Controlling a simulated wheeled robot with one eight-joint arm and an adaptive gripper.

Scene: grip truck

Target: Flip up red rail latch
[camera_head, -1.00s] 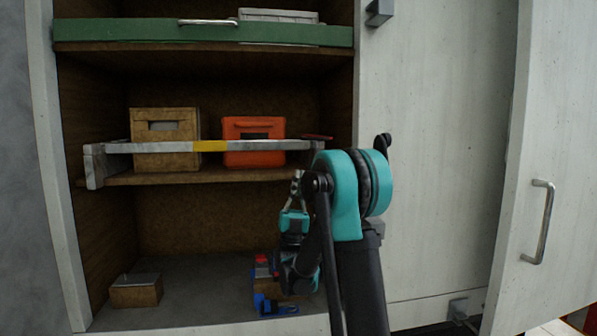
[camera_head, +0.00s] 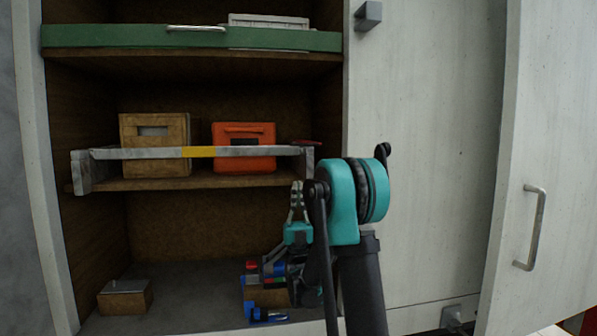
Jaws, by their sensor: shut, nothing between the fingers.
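A grey metal rail (camera_head: 240,152) with a yellow band runs across the front of the middle shelf. The small dark red latch (camera_head: 307,143) sits on top at the rail's right end and looks flat, roughly level. My gripper (camera_head: 297,184) points upward just below the rail's right end, with its teal body under the fingers. It is shut and empty. In the picture a small gap separates the fingertips from the rail; the depth between them is hard to tell. My teal arm joint stands just right of the rail end.
A wooden box (camera_head: 155,165) and an orange case (camera_head: 244,163) stand behind the rail. The lower shelf holds a small wooden block (camera_head: 125,298) and blue and red tools (camera_head: 262,314). A green-fronted shelf (camera_head: 120,37) is above. An open white door (camera_head: 548,150) stands at right.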

